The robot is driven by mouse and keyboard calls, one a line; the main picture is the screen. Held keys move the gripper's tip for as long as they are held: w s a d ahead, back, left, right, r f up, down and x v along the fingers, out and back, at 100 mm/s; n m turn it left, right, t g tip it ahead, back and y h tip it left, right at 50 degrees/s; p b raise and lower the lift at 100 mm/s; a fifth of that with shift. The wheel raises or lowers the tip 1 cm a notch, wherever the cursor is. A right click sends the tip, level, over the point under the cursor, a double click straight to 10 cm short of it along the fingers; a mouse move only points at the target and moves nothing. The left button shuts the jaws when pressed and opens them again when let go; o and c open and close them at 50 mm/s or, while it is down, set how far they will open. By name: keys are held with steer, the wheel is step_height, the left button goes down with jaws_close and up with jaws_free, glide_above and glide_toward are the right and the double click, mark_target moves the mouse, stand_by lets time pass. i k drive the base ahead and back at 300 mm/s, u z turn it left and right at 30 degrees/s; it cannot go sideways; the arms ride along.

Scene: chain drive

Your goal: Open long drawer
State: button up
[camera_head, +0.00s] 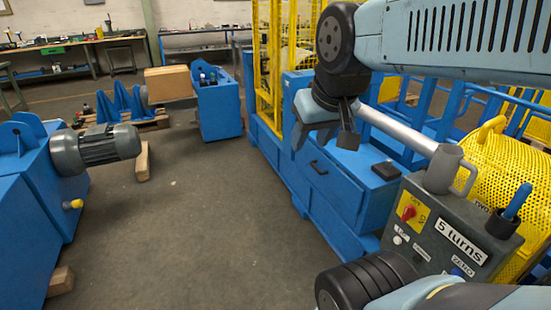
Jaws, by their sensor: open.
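The blue drawer front (325,190) is on the side of a long blue machine cabinet, right of the picture's middle. A small black handle (317,168) sits on it. I cannot tell clearly whether the drawer is shut or slightly out. My gripper (323,138) hangs from the arm just above the handle in the picture, with its two fingers apart and nothing seen between them. It appears apart from the handle, but the depth between them is hard to judge. The gripper covers part of the cabinet behind it.
Yellow mesh guards (268,60) rise behind the cabinet. A grey motor (98,148) on a blue machine is at the left. The floor (210,220) between is clear.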

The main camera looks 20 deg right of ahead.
mark_target(350, 194)
steer(key=i, duration=1.05)
steer(key=z, duration=0.55)
steer(key=i, duration=0.7)
steer(key=z, duration=0.4)
steer(key=k, duration=0.9)
steer(key=z, duration=0.2)
steer(key=i, duration=0.9)
steer(key=u, duration=0.1)
